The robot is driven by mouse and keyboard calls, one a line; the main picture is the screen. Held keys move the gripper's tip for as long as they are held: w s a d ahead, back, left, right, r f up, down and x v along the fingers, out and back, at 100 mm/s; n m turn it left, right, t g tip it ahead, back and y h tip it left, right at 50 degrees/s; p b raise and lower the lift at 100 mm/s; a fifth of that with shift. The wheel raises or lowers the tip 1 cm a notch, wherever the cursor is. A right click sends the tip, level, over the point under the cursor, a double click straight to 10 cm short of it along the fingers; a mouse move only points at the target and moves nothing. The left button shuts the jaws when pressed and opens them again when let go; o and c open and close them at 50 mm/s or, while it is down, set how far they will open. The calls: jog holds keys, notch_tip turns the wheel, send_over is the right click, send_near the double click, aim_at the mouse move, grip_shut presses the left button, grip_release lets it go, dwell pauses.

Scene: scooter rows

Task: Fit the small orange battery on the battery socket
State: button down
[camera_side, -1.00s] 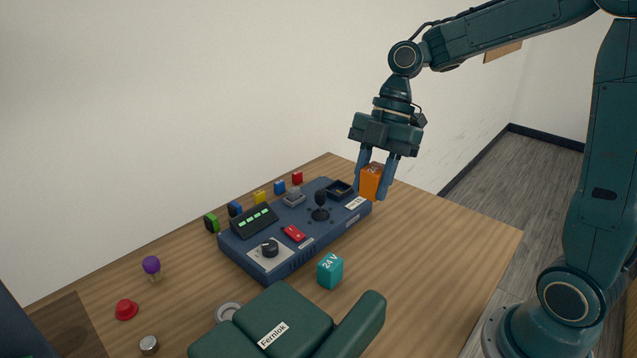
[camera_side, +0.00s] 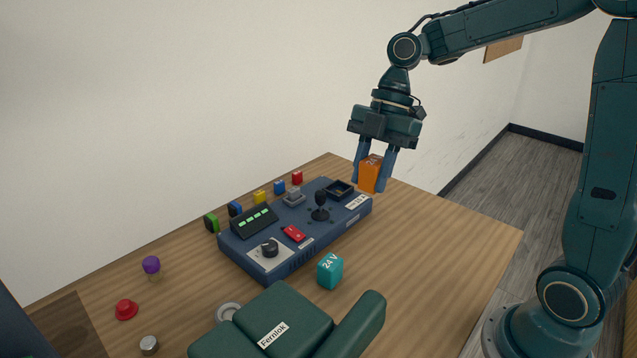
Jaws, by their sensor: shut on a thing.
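The small orange battery (camera_side: 370,173) is an upright block held between the two blue fingers of my gripper (camera_side: 373,176). My gripper points down and is shut on it, near the far right end of the blue control panel (camera_side: 290,245). The battery socket looks to be the dark open-topped square (camera_side: 339,189) on the panel's far right corner. The battery appears just to the right of this socket and apart from it. From this side I cannot tell exactly how high the battery is above the table.
A black joystick (camera_side: 320,206) stands on the panel close to the socket. A teal 24 V block (camera_side: 330,270) sits in front. Several small coloured blocks line the panel's back edge. A green Fernlok seat (camera_side: 275,325) is at the front. The table's right side is clear.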

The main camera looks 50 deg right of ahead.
jog(key=w+d+f, duration=0.4)
jog(key=w+d, duration=0.2)
jog(key=w, duration=0.3)
jog(key=w+d+f, duration=0.3)
jog(key=w+d, duration=0.3)
jog(key=w, duration=0.2)
jog(key=shift+w+d+f+m, duration=0.3)
jog(key=shift+w+d+f, duration=0.05)
jog(key=shift+w+d, duration=0.05)
jog(key=shift+f, duration=0.2)
jog(key=shift+f, duration=2.55)
jog(key=shift+f, duration=0.4)
jog(key=c, duration=0.5)
grip_release()
